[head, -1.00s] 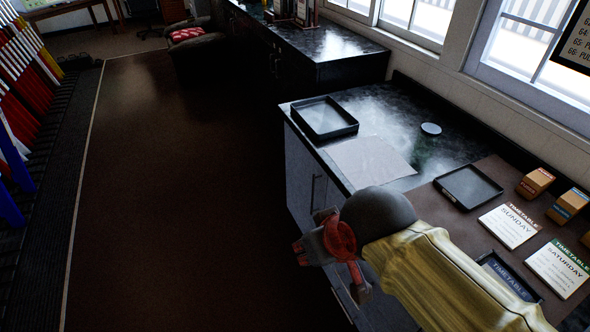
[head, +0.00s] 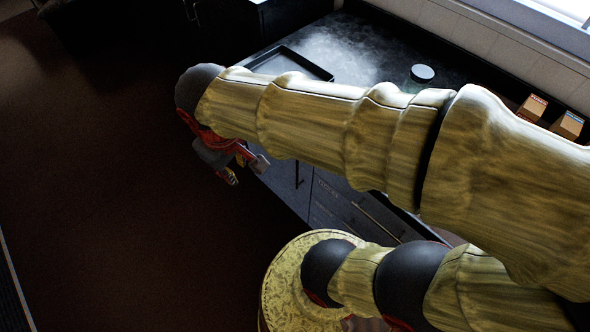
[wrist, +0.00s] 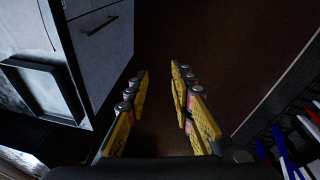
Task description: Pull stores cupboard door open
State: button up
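The cupboard front (head: 285,188) is dark grey and sits under the counter. It shows a thin upright bar handle (head: 297,175) and, further right, another long handle (head: 378,222). Faint lettering near them is too small to read. In the wrist view the grey cupboard front (wrist: 112,48) stands at upper left with one bar handle (wrist: 103,25). No door gap shows. My gripper (head: 246,170) is left of the handles, near the cupboard's left edge. In the wrist view my gripper (wrist: 160,72) is open, with nothing between its fingers.
A black tray (head: 290,62) lies on the counter and also shows in the wrist view (wrist: 45,88). The brown floor (head: 110,200) in front is clear. Coloured levers (wrist: 300,140) show at lower right.

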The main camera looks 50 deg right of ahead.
jog(key=w+d+f+n+g+h, duration=0.3)
jog(key=w+d+f+g+h, duration=0.15)
jog(key=d+f, duration=0.4)
jog(key=w+d+f+n+g+h, duration=0.25)
jog(key=d+f+g+h, duration=0.2)
jog(key=f, duration=0.65)
jog(key=d+f+n+t+h, duration=0.1)
jog(key=d+f+n+h, duration=0.25)
jog(key=f, duration=0.65)
jog(key=d+f+n+h, duration=0.3)
jog(key=d+f+n, duration=0.15)
jog(key=f, duration=0.65)
jog(key=x, duration=0.7)
jog(key=shift+r, duration=0.2)
jog(key=shift+s, duration=0.15)
jog(key=shift+c, duration=1.1)
jog(key=c, duration=0.4)
grip_shut()
